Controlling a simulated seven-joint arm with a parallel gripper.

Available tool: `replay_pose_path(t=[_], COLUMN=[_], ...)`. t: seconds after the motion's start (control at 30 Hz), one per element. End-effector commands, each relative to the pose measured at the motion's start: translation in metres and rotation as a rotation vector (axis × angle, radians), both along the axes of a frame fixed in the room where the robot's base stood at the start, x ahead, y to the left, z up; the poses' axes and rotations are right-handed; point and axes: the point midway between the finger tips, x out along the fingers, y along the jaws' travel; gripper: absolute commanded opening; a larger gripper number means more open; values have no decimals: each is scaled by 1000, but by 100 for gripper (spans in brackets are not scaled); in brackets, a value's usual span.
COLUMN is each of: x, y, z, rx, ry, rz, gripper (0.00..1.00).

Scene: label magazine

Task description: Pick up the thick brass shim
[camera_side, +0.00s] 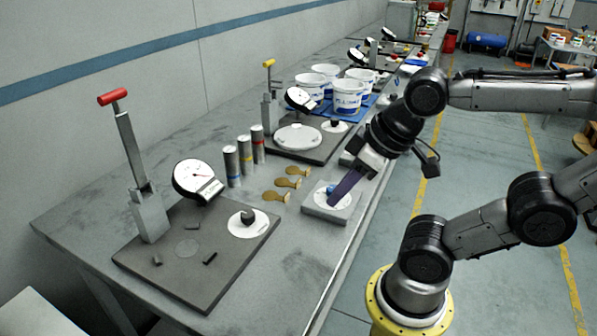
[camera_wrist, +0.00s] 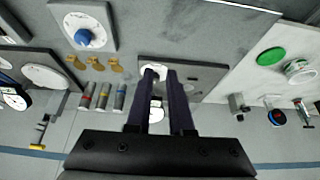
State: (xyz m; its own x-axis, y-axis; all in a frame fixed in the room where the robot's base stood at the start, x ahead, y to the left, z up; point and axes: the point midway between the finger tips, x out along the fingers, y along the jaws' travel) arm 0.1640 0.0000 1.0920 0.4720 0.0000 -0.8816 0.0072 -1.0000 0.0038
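Three brass shims lie in a row on the bench: a back one (camera_side: 295,171), a middle one (camera_side: 287,183) and a front one (camera_side: 275,196). They also show in the wrist view as a left shim (camera_wrist: 76,62), a middle shim (camera_wrist: 95,63) and a right shim (camera_wrist: 116,65). I cannot tell which is thickest. My gripper (camera_side: 334,202) points down, with its dark purple fingers in front of a grey block in the side view. In the wrist view its fingers (camera_wrist: 160,72) are apart with nothing held between them, and the shims lie to their left.
The grey block (camera_side: 345,207) carries a white disc and blue knob. Three banded cylinders (camera_side: 245,157) stand behind the shims. A dark plate (camera_side: 180,270) holds a red-handled press (camera_side: 130,160), dial gauge (camera_side: 194,177) and black knob. White buckets (camera_side: 347,98) stand farther back.

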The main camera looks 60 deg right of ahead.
Motion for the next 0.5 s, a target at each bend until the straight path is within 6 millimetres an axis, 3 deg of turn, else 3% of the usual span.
replay_pose_path(t=[0.2,0.37,0.5], x=[-3,11,34], y=[0,-1,-9], z=[2,29,52], rx=[-114,-287,-427], ry=[14,5,42], rz=[217,535,792], gripper=[20,20,20])
